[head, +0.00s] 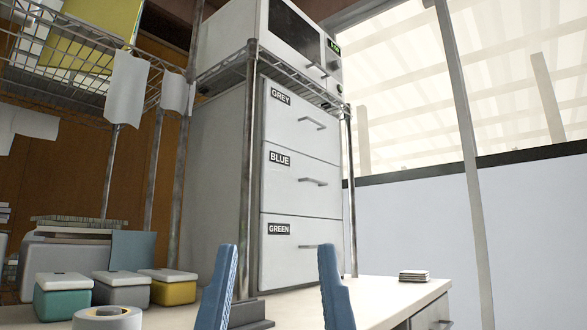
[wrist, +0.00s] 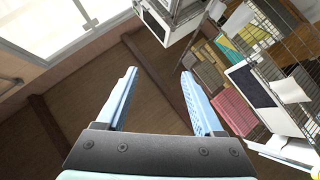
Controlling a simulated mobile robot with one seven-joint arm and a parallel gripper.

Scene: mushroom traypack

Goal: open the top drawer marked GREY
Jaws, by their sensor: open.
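A tall white cabinet stands on the counter in the head view, with three drawers, all closed. The top drawer (head: 300,136) carries the label GREY (head: 281,97) and a horizontal bar handle (head: 312,123). The middle drawer (head: 300,180) is labelled BLUE and the bottom drawer (head: 290,252) GREEN. My gripper (head: 282,252) is open and empty, low in front of the cabinet, its two blue fingers pointing up. It is well below the GREY handle and apart from it. In the wrist view my gripper (wrist: 157,75) is also open, with nothing between the fingers.
A wire rack with metal posts (head: 249,170) surrounds the cabinet; a microwave (head: 290,40) sits above. Lidded boxes (head: 122,288) and a tape roll (head: 107,317) lie at left. A small stack (head: 414,276) sits on the counter (head: 385,296) at right. Air right of the cabinet is clear.

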